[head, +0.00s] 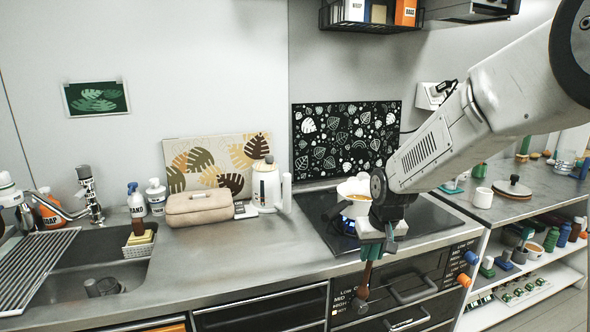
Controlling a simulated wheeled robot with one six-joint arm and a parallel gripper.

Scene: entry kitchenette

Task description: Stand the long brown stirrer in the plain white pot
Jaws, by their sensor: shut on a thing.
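My gripper (371,250) is in front of the stove's front edge, pointing down. It is shut on the long brown stirrer (365,278), which hangs below the jaws, slightly tilted, with its rounded end lowest in front of the control panel. The stirrer's upper part is hidden by the jaws. A small plain white pot (483,198) stands upright on the grey counter at the right, well apart from my gripper. Its inside is too small to make out.
A lidded dish (512,188) stands just right of the pot. A white scalloped item (354,187) and a blue-patterned item (347,224) are on the stove (325,207), behind my gripper. Left are a bread-coloured case (199,208), bottles and the sink (100,278). Open shelves lie below the right counter.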

